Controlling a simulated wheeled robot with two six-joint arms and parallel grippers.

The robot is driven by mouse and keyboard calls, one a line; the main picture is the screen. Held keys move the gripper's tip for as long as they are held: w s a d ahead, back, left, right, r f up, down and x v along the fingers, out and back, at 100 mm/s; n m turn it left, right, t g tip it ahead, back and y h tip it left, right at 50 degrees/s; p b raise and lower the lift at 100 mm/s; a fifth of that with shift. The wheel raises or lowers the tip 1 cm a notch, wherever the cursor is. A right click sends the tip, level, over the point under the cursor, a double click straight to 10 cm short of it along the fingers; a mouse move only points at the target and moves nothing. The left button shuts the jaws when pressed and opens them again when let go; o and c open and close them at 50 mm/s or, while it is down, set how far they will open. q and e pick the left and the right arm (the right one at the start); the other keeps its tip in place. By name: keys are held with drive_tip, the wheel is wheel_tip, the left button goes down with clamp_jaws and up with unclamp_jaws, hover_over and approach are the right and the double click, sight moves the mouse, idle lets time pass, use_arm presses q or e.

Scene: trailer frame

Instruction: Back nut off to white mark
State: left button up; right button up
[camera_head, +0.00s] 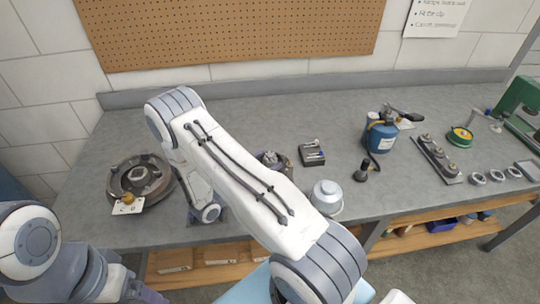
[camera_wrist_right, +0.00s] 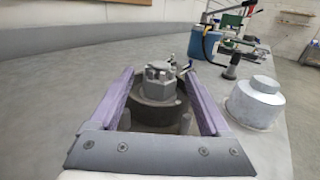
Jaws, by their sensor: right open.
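A grey slotted nut (camera_wrist_right: 160,76) sits on a dark round hub (camera_wrist_right: 157,105) in the right wrist view. My right gripper (camera_wrist_right: 160,74) is open, its purple fingers on either side of the nut and hub, with no clear contact. In the head view, the hub (camera_head: 270,160) is partly hidden behind my right arm, which also hides the right gripper's fingertips. I cannot make out a white mark on the nut or hub. My left arm is at the lower left of the head view, with a purple part (camera_head: 146,294) at the bottom edge; its jaw state is unclear.
A grey lidded pot (camera_head: 327,196) stands right of the hub. A brake drum (camera_head: 141,181) with a tag lies left. The bench back is clear.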

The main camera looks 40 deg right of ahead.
drive_tip(key=shift+w+d, duration=0.15)
drive_tip(key=shift+d, duration=0.9)
clamp_jaws()
drive_tip(key=shift+n+t+y, duration=0.4)
drive_tip(key=shift+n+t, duration=0.8)
drive_tip(key=shift+t, duration=0.7)
drive_tip(key=shift+n+t+y, duration=0.7)
drive_tip(key=shift+n+t, duration=0.4)
drive_tip(key=shift+t, duration=0.5)
unclamp_jaws()
